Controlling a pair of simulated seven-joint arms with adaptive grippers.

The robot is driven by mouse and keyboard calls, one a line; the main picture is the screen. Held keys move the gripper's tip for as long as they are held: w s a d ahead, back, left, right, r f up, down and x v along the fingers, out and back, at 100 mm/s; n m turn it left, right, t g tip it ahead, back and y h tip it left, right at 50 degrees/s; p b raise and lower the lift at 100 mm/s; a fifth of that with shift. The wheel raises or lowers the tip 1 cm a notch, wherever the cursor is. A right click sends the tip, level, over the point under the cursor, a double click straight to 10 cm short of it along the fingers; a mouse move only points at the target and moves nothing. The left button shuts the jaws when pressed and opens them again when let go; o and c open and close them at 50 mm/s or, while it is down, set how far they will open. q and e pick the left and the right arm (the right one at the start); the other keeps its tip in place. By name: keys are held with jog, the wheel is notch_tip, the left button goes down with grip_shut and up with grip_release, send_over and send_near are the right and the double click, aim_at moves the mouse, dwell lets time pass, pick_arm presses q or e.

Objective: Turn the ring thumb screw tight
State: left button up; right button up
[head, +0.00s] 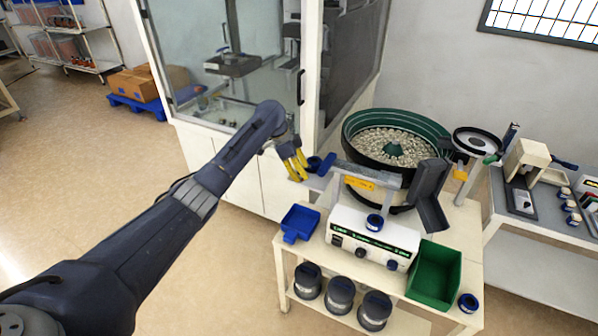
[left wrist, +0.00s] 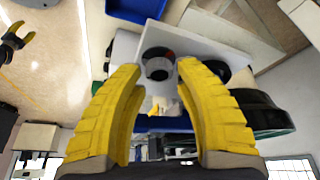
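My left gripper (head: 301,178) reaches in from the left, to the left of the bowl feeder, with its yellow fingers pointing down. In the left wrist view the two fingers (left wrist: 157,68) stand apart with nothing held between them. A dark round ring-shaped part (left wrist: 157,63) on a pale plate (left wrist: 205,45) shows beyond the gap between the fingertips. It also shows as a small dark blue round part (head: 314,163) beside the fingers. I cannot tell for sure that this is the ring thumb screw. My right gripper (left wrist: 24,32) shows small at the left wrist view's edge, its yellow fingers apart.
The green bowl feeder (head: 352,130) full of small parts stands on the bench behind a white control box (head: 345,228). A blue tray (head: 300,222) and a green bin (head: 434,272) flank the box. A glass-fronted cabinet (head: 312,60) stands close behind my left gripper.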

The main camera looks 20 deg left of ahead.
pick_arm(q)
jog(key=o, duration=0.3)
jog(key=shift+a+f, duration=0.15)
jog(key=shift+a, duration=0.1)
jog(key=shift+a, duration=0.1)
jog(key=v, duration=1.2)
